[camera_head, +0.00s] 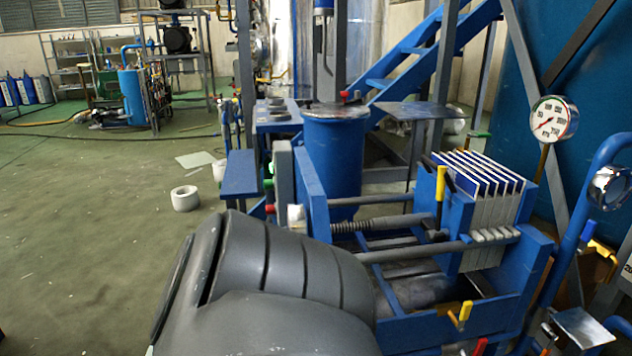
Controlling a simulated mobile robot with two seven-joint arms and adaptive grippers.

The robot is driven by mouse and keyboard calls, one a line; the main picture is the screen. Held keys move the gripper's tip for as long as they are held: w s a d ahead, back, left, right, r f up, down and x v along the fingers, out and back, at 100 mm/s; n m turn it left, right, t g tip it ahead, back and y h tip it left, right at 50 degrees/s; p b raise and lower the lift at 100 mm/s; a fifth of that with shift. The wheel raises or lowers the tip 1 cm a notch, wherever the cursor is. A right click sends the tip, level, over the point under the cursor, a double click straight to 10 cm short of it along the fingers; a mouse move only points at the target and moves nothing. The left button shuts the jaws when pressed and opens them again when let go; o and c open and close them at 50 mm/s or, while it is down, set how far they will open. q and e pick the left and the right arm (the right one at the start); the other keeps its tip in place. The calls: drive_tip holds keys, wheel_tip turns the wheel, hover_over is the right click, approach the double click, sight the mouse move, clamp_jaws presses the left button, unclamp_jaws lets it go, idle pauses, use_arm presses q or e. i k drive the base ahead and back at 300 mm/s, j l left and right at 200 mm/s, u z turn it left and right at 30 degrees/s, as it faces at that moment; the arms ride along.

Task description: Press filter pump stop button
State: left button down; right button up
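A narrow light-grey box (284,172) stands upright at the left end of the blue filter press. A small green button (268,184) and, below it, a small red button (270,209) stick out from its left side. They are seen side-on and any labels are unreadable, so I cannot tell for sure which is the stop button. A large dark-grey ribbed part, which looks like my own arm link, fills the lower middle and hides the space below the buttons. Neither gripper's fingers show.
The filter press (480,205) with its white plates is at the right. A blue tank (336,150) stands behind the box. A pressure gauge (553,119) is at the right. A white ring (185,198) lies on the green floor (90,220), which is mostly open at left.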

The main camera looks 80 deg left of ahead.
sight(270, 208)
drive_tip(key=u, duration=2.7)
